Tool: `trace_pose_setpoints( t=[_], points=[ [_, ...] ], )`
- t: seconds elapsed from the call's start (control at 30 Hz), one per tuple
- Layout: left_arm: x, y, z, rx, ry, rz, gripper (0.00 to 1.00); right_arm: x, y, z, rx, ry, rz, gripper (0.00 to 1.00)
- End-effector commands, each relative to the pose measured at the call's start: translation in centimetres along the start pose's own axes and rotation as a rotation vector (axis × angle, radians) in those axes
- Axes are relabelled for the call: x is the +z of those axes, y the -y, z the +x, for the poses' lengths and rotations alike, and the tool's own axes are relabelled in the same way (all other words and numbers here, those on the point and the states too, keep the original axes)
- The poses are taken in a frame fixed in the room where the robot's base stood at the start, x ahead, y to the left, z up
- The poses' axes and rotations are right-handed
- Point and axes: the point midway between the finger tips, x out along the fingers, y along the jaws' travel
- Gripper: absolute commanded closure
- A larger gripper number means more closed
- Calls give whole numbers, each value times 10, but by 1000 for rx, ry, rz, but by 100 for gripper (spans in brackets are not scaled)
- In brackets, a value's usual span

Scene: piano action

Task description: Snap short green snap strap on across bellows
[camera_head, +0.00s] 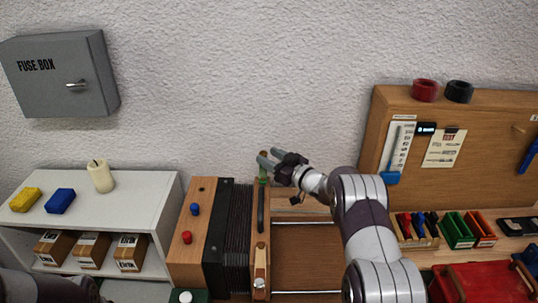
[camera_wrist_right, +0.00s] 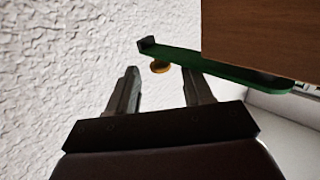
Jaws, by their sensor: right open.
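The black pleated bellows (camera_head: 236,240) stand between a wooden end block (camera_head: 190,240) on the left and a narrow wooden end (camera_head: 260,240) on the right. The green strap (camera_wrist_right: 225,68) shows in the right wrist view, running along the edge of a wooden part, with a dark tip at its free end and a brass stud (camera_wrist_right: 160,67) beside it. In the head view only a little green (camera_head: 263,181) shows at the top of the right wooden end. My right gripper (camera_head: 269,158) is open there; its fingertips (camera_wrist_right: 160,82) are close to the strap; contact is unclear.
A white shelf (camera_head: 150,185) with a candle (camera_head: 101,176) and blocks stands left. A wooden panel (camera_head: 385,130) and colored bins (camera_head: 458,230) are on the right. The wall is close behind my right gripper. A dark part of my left arm shows bottom left.

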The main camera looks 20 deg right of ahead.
Motion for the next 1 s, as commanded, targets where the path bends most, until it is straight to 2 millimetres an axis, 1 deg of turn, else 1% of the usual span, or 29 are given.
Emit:
trace_pose_setpoints(
  t=[0.13,0.4,0.47,0.5,0.57,0.83,1.0],
  points=[
    [0,0,-2,0,0,0,100,-1,1,8,-1,-1,-1,49],
    [0,0,-1,0,0,0,100,0,0,9,0,-1,-1,49],
    [0,0,-1,0,0,0,100,0,0,9,0,-1,-1,69],
    [0,0,-1,0,0,0,100,0,0,9,0,-1,-1,82],
    [0,0,-1,0,0,0,100,0,0,9,0,0,-1,100],
    [0,0,0,0,0,0,100,1,1,10,-13,0,0,100],
    [0,0,4,0,0,0,100,2,3,14,-73,1,-1,100]
  ],
)
